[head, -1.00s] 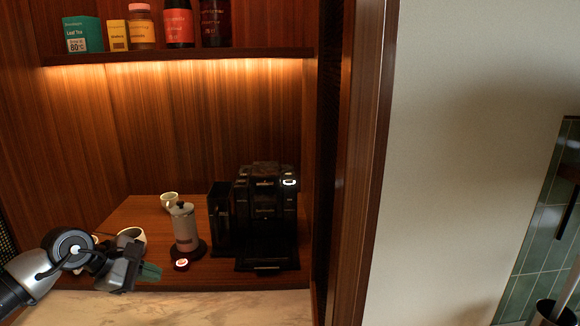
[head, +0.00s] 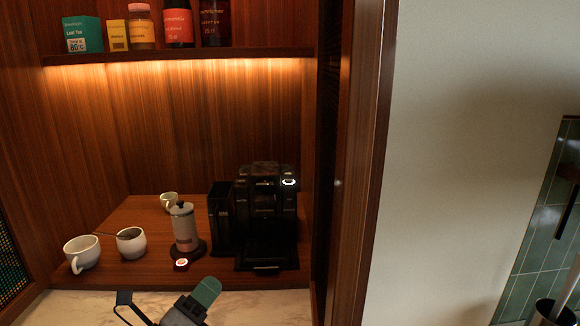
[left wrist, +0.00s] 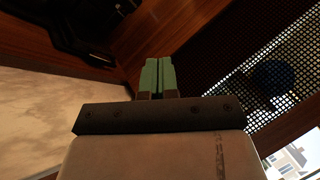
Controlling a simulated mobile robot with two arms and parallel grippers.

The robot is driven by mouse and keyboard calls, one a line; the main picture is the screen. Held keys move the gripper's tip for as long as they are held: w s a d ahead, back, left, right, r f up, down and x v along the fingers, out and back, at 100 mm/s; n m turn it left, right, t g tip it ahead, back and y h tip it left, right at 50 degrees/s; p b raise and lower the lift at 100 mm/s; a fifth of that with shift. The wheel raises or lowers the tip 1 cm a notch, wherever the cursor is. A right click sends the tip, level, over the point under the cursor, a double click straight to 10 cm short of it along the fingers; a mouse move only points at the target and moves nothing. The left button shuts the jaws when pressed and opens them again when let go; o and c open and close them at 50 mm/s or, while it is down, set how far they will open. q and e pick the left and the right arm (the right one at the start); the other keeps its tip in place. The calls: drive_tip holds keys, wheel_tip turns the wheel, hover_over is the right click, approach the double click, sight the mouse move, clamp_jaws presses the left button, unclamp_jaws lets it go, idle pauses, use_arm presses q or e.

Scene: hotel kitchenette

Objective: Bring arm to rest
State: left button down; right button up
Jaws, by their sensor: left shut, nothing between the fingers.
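My left gripper (head: 206,292) shows at the bottom of the head view, in front of the counter's front edge, with its green fingertips pointing up and to the right. In the left wrist view its green fingers (left wrist: 157,76) lie side by side, shut with nothing between them. The rest of the left arm is mostly out of the head view. My right gripper is not in view.
On the wooden counter (head: 125,273) stand a white mug (head: 81,254), a white bowl-like cup (head: 131,243), a small cup (head: 168,200), a grinder-like canister (head: 184,228) and a black coffee machine (head: 266,215). A shelf (head: 180,54) with boxes and jars hangs above. A pale wall (head: 470,120) is at right.

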use_arm(q)
drive_tip(key=s+a+f+n+g+y, duration=0.25)
drive_tip(key=s+f+n+y, duration=0.35)
drive_tip(key=n, duration=0.5)
drive_tip(key=s+a+f+n+g+y, duration=0.2)
drive_tip(key=s+a+f+n+y, duration=0.15)
drive_tip(key=f+n+y, duration=0.4)
drive_tip(key=s+f+n+g+h, duration=0.1)
drive_tip(key=s+f+n+g, duration=0.4)
drive_tip(key=s, duration=0.4)
drive_tip(key=s+f+n+g+h, duration=0.2)
drive_tip(key=s+f+n+g, duration=0.3)
drive_tip(key=s, duration=0.3)
wheel_tip(320, 180, down, 25)
drive_tip(key=s+g, duration=0.2)
drive_tip(key=s+a+f+g, duration=0.1)
drive_tip(key=s+a+f, duration=0.2)
drive_tip(key=s+f, duration=1.3)
drive_tip(key=shift+f+y, duration=0.35)
drive_tip(key=shift+f, duration=0.15)
